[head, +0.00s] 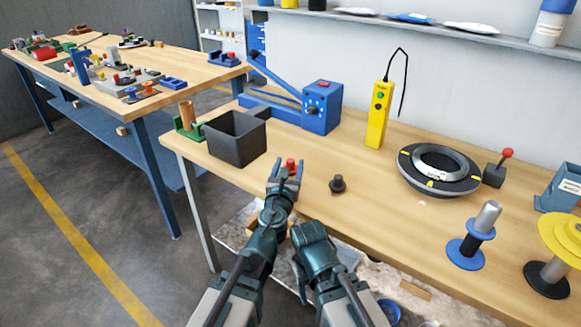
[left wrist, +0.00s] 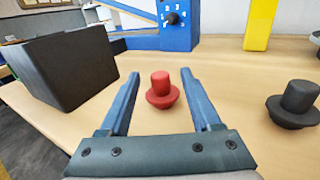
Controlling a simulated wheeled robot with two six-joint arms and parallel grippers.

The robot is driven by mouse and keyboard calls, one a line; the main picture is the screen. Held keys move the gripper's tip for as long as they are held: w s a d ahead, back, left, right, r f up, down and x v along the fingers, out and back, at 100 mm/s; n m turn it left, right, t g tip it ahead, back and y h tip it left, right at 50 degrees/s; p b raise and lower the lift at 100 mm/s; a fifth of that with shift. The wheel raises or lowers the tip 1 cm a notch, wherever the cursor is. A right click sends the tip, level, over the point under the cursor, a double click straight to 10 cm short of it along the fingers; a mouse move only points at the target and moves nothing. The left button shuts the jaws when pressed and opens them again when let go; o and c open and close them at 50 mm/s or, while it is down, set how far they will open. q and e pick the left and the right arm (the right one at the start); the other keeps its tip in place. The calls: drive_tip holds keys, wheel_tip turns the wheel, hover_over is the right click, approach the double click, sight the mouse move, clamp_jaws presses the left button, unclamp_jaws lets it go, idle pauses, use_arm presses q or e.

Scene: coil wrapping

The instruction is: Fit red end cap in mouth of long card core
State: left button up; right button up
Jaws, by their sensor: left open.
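The red end cap (head: 291,163) stands on the bench near its front edge, with a wide flange below and a narrower round plug on top. My left gripper (head: 288,168) is open around it. In the left wrist view, the red cap (left wrist: 162,92) lies between the two open blue fingers (left wrist: 160,78), with a gap on each side and no visible contact. A brown tube, which looks like a card core (head: 186,115), stands upright in a green holder (head: 190,130) at the bench's left end. Its mouth is too small to make out.
A dark open bin (head: 236,151) stands left of the cap, close to the card core. A dark cap (head: 338,184) sits to the right. A blue machine (head: 322,108) and a yellow box (head: 379,115) stand behind. The bench (head: 290,142) is clear just behind the red cap.

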sight(291, 159)
use_arm(q)
drive_tip(key=w, duration=0.5)
drive_tip(key=shift+w+d, duration=0.2)
drive_tip(key=shift+d, duration=0.2)
drive_tip(key=shift+s, duration=0.1)
clamp_jaws()
